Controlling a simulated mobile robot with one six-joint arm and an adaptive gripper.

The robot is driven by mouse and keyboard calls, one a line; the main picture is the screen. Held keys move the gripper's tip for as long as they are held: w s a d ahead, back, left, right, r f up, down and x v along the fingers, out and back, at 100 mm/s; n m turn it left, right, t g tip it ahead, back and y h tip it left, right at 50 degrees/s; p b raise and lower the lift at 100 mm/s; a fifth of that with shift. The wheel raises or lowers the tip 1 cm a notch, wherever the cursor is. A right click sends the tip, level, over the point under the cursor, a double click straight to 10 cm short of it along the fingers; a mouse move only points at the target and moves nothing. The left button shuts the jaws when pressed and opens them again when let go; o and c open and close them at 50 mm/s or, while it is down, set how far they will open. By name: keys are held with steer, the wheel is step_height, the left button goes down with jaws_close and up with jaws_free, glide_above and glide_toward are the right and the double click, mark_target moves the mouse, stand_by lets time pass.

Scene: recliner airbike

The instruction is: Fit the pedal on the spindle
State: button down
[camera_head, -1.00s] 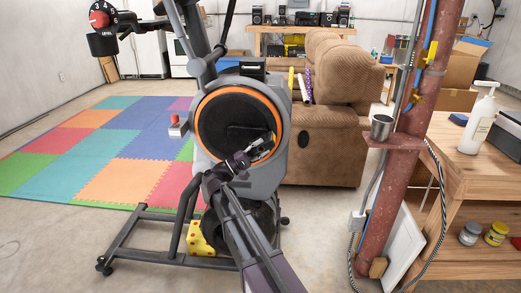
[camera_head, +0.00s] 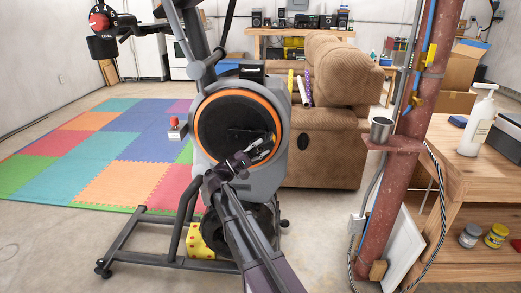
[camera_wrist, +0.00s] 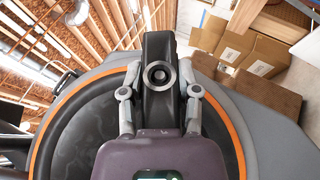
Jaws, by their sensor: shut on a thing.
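A dark grey block with a round metal ring and a hole, which looks like the pedal (camera_wrist: 160,48), is between my fingers in the wrist view. My gripper (camera_wrist: 160,98) is shut on it, one finger on each side. In the head view my gripper (camera_head: 264,148) is at the lower right part of the exercise bike's round black disc (camera_head: 225,115), which has an orange rim. The held piece is small and dark there. I cannot make out the spindle clearly, or whether the pedal touches it.
The grey bike (camera_head: 265,182) stands on a black floor frame (camera_head: 135,245). A yellow block (camera_head: 200,243) is at its base. A brown recliner (camera_head: 322,145) is behind it. A rusty post (camera_head: 390,205) and a wooden workbench (camera_head: 465,190) stand at the right. Coloured mats (camera_head: 85,155) cover the floor at the left.

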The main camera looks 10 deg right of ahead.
steer(key=shift+w+d, duration=0.15)
steer(key=shift+w, duration=0.2)
steer(key=shift+c, duration=1.2)
jaws_free()
steer(key=shift+s, duration=0.1)
steer(key=s+a, duration=0.2)
steer(key=s, duration=0.4)
steer(key=s+a, duration=0.2)
steer(key=s, duration=0.5)
steer(key=shift+s+a, duration=0.25)
stand_by(0.3)
